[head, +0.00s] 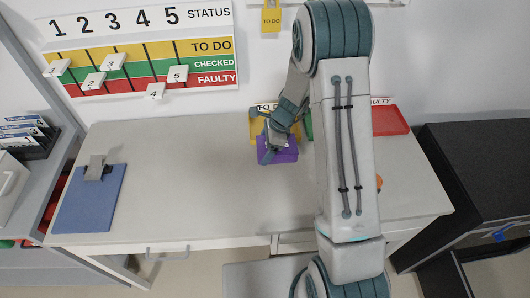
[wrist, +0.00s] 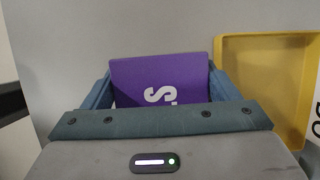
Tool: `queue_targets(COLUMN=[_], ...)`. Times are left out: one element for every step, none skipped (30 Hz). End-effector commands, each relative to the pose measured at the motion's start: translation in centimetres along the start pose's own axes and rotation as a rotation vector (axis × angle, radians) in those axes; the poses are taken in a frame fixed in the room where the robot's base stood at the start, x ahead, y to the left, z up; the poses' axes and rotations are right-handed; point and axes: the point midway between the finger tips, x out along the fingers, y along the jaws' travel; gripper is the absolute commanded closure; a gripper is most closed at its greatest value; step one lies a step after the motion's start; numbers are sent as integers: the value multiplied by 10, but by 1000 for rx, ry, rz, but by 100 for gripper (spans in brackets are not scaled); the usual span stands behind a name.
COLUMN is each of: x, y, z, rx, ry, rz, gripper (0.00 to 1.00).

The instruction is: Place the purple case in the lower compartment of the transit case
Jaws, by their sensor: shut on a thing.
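The purple case (head: 283,152) is at the middle back of the table in the head view, in front of a yellow tray. It also shows in the wrist view (wrist: 160,78), with white lettering on its face. My gripper (head: 272,145) is shut on it, with one finger on each side of the case in the wrist view (wrist: 160,88). I cannot tell whether the case touches the table. I cannot make out the transit case or its lower compartment in either view.
The yellow tray (wrist: 268,62) is right beside the case. A red tray (head: 390,121) is at the table's back right. A blue clipboard (head: 90,200) lies at the left. A black cabinet (head: 480,180) stands right of the table (head: 190,190), whose left-middle is clear.

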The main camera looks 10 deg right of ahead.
Motion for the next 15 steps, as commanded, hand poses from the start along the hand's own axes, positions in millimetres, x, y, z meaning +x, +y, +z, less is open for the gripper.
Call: queue_targets(x=[3, 6, 10, 14, 18, 23, 27, 29, 32, 34, 36, 36, 37, 37, 37], y=[0, 0, 0, 0, 1, 0, 0, 0, 0, 0, 0, 0, 0, 0, 0], z=[-1, -2, -4, -6, -8, -10, -11, -12, -13, -14, -14, -15, -15, -15, -15], rx=[1, 2, 2, 3, 3, 2, 2, 2, 0, 0, -1, -1, -1, -1, -1], ry=[0, 0, 0, 0, 0, 0, 0, 0, 0, 0, 0, 0, 0, 0, 0], rz=[1, 1, 1, 3, 3, 2, 2, 2, 2, 1, 1, 0, -1, -1, -1], gripper=[46, 46, 46, 46, 46, 46, 46, 46, 46, 46, 46, 46, 46, 46, 46])
